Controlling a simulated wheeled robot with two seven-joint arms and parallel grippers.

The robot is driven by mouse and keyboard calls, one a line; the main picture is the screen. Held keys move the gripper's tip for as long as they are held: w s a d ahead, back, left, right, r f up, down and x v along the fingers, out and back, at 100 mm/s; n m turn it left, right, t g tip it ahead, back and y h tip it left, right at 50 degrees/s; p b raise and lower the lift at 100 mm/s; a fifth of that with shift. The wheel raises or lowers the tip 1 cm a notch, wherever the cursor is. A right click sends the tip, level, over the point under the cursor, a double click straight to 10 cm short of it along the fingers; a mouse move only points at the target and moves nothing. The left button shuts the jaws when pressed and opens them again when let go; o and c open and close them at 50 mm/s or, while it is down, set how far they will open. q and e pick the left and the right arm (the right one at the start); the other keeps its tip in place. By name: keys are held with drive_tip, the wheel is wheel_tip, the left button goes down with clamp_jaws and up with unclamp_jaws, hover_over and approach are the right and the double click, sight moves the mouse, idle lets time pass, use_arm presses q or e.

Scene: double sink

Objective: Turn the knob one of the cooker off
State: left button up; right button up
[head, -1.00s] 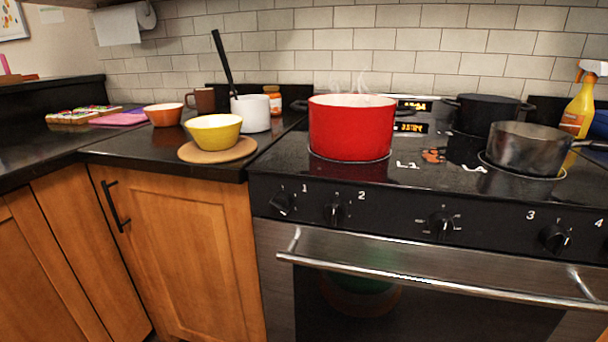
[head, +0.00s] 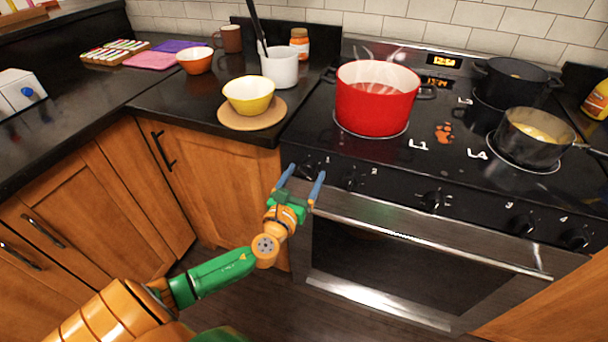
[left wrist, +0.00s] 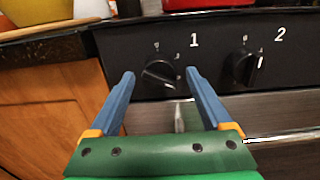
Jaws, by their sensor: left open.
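Knob one (left wrist: 159,74) is a round black knob with a light pointer mark, next to the printed 1 on the cooker's black front panel. In the left wrist view its pointer is tilted. In the head view knob one (head: 307,169) shows between the fingers. My left gripper (head: 301,174) has blue fingers and is open. In the left wrist view my left gripper (left wrist: 158,76) has one finger on each side of the knob, slightly below it; I cannot tell whether they touch it. Knob two (left wrist: 245,67) is just right of the right finger. My right gripper is out of view.
A red pot (head: 375,108) steams on the front left burner above the knobs. The oven handle (head: 430,232) runs across below the panel. A yellow bowl (head: 249,94) stands on a round board at the counter edge. A grey pan (head: 533,149) is on the right.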

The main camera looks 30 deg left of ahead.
use_arm(q)
clamp_jaws()
